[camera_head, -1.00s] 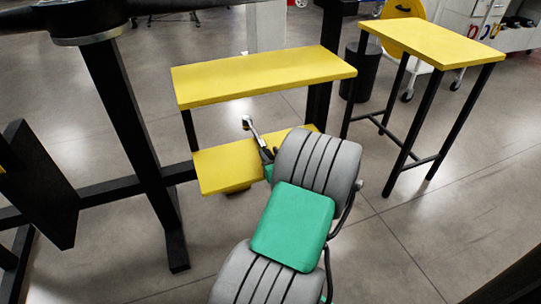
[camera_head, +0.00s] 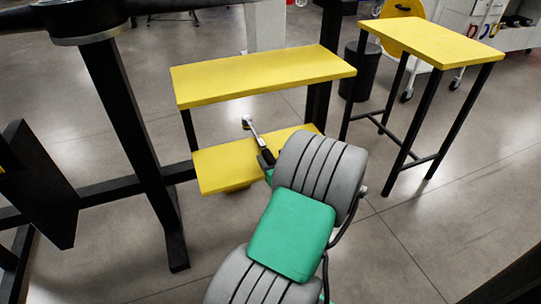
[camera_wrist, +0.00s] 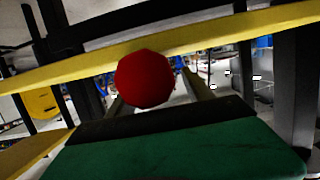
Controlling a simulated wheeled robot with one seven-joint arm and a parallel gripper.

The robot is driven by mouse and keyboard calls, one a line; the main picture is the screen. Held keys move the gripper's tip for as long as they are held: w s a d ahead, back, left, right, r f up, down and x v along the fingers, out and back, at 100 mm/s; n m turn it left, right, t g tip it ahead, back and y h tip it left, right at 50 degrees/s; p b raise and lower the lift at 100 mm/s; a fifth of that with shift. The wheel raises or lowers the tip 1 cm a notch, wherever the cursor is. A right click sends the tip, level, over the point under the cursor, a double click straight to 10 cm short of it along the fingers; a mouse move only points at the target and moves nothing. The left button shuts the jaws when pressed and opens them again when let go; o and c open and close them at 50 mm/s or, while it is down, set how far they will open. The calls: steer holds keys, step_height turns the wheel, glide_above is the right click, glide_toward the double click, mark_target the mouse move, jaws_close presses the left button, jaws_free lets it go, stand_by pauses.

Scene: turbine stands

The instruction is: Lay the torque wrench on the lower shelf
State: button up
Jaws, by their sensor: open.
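The torque wrench (camera_head: 254,132) has a silver head and a dark handle. In the head view it slants over the lower yellow shelf (camera_head: 222,169), its head up and left past the shelf's back edge. I cannot tell whether it rests on the shelf. My gripper (camera_head: 266,159) is at the handle's near end, largely hidden by my grey and green arm. It is open. In the wrist view a round red end (camera_wrist: 143,79), probably the wrench's handle end, shows in front of my gripper between the fingers.
The upper yellow shelf (camera_head: 262,76) hangs over the back of the lower one, leaving limited height. A black post (camera_head: 130,140) stands to the left. A yellow-topped table (camera_head: 430,42) stands at the right, with a dark bin (camera_head: 362,75) behind its legs.

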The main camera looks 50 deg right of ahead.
steer(key=shift+v, duration=2.4)
steer(key=shift+d, duration=0.1)
